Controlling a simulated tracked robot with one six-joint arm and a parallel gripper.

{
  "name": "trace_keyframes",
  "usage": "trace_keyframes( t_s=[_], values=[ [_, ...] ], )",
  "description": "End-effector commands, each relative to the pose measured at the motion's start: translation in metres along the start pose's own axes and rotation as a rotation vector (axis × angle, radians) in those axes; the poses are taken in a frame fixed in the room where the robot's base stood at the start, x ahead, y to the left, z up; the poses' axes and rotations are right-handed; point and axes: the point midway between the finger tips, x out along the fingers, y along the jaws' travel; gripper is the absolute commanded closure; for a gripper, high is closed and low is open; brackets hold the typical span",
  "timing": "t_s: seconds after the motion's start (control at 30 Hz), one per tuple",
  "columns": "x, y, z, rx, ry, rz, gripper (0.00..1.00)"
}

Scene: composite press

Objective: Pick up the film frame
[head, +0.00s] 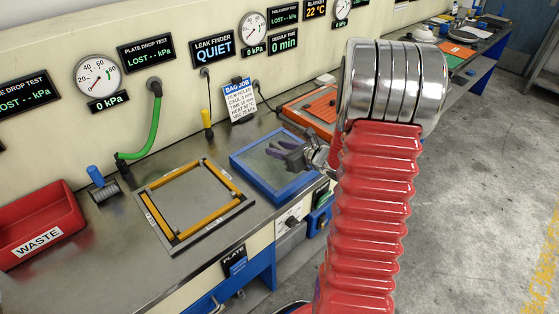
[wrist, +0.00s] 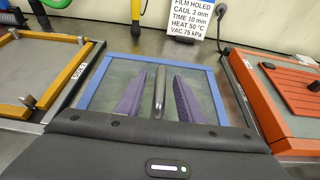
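The film frame, a blue square rim with a grey-green translucent sheet inside, lies on the bench in the head view (head: 250,178) and fills the middle of the wrist view (wrist: 98,82). A grey metal handle (wrist: 159,92) stands out over its middle. My gripper (head: 279,149), with purple fingers, is over the film frame. In the wrist view my gripper (wrist: 159,80) is open, one finger on each side of the handle, with gaps on both sides. The nearer part of the frame is hidden behind the gripper body.
A plate with yellow bars (head: 188,210) lies left of the film frame. An orange panel (head: 312,107) lies to its right. A green hose (head: 151,135), a yellow-handled tool (head: 207,121) and a job card (head: 240,102) are behind. A red waste bin (head: 38,220) stands at the far left.

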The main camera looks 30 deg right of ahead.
Motion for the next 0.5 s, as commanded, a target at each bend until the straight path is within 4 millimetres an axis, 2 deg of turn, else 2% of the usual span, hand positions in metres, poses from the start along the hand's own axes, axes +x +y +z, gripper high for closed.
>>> trace_keyframes(
  t_s=[0.37,0.5],
  values=[
    [-0.0004,0.0001,0.0000,0.000,0.000,0.000,0.66],
    [-0.0005,0.0001,0.0000,0.000,0.000,0.000,0.74]
  ],
)
